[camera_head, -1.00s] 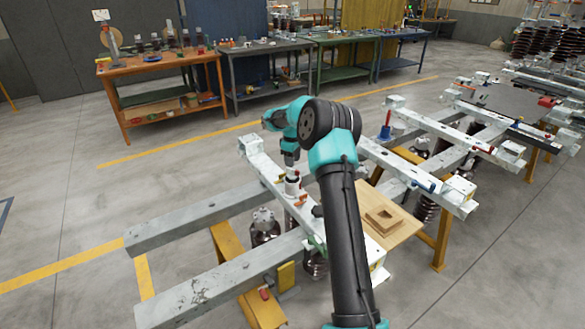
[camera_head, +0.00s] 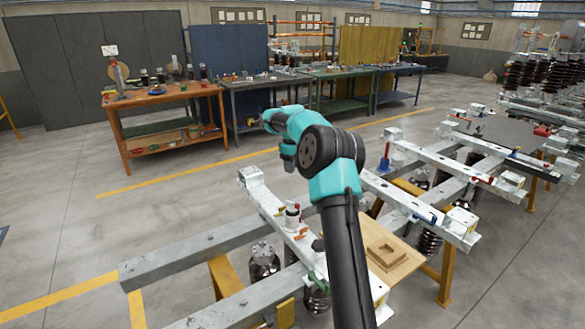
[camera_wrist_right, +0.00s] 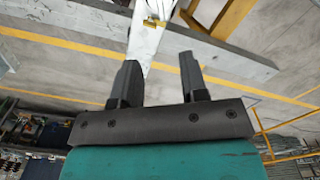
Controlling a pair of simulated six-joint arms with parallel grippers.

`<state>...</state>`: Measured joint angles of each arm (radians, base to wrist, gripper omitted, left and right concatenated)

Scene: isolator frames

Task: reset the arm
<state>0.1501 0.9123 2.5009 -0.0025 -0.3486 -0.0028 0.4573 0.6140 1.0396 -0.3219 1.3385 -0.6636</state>
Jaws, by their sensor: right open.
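My right arm (camera_head: 335,185) reaches up from the bottom of the head view and bends at a black and teal elbow. Its wrist (camera_head: 288,150) is above and beyond the near frame beam (camera_head: 275,205); the fingers cannot be made out there. In the right wrist view my right gripper (camera_wrist_right: 158,78) is open, with two dark fingers apart and nothing between them. A pale beam (camera_wrist_right: 147,35) shows beyond the fingertips, apart from them. My left gripper is not in view.
Metal isolator frames with dark insulators (camera_head: 263,262) stand around the arm. A wooden board (camera_head: 398,262) lies at the right of the arm. A red-handled blue tool (camera_head: 385,157) stands on another beam. Workbenches (camera_head: 165,100) line the back. Open floor lies at the left.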

